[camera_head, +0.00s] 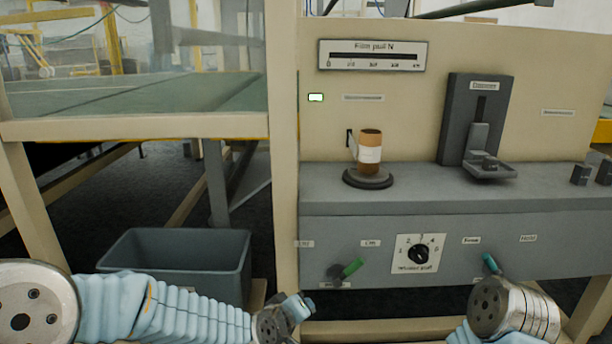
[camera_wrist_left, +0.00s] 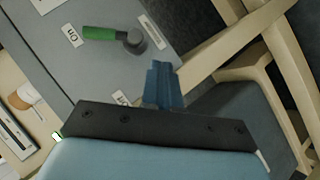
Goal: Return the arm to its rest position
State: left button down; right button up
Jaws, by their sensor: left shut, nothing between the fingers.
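My left arm comes in from the lower left of the head view in a pale blue sleeve. Its gripper (camera_head: 302,306) is in front of the lower edge of the grey machine panel (camera_head: 450,240), left of the green-handled lever (camera_head: 346,270). In the left wrist view the blue fingers (camera_wrist_left: 161,82) are together, with nothing between them. The green lever (camera_wrist_left: 100,34) shows beyond them, apart from the fingers. My right arm shows at the lower right of the head view; its gripper's fingers are not visible there.
A brown roll with a white band (camera_head: 370,153) stands on a dark round base on the grey ledge. A dark grey bin (camera_head: 180,262) stands at the lower left. A dial (camera_head: 420,253) and a second, teal-handled lever (camera_head: 491,264) are on the panel. A dark upright holder (camera_head: 474,115) stands at the right.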

pick_arm(q)
jog(key=s+a+f+m+g+y, duration=0.1)
jog(key=s+a+f+g, duration=0.15)
jog(key=f, duration=0.45)
jog(key=s+a+f+g, duration=0.1)
jog(key=s+a+f, duration=0.15)
jog(key=f, duration=0.55)
jog(key=s+a+f+m+g, duration=0.1)
jog(key=s+a+f+g, duration=0.2)
jog(key=s+f, duration=0.5)
jog(key=s+a+f+m+g, duration=0.1)
jog(key=s+a+f+g, duration=0.2)
jog(key=s+f, duration=0.5)
jog(key=shift+s+a+f, duration=0.2)
jog(key=shift+s+a, duration=0.15)
jog(key=shift+s, duration=0.4)
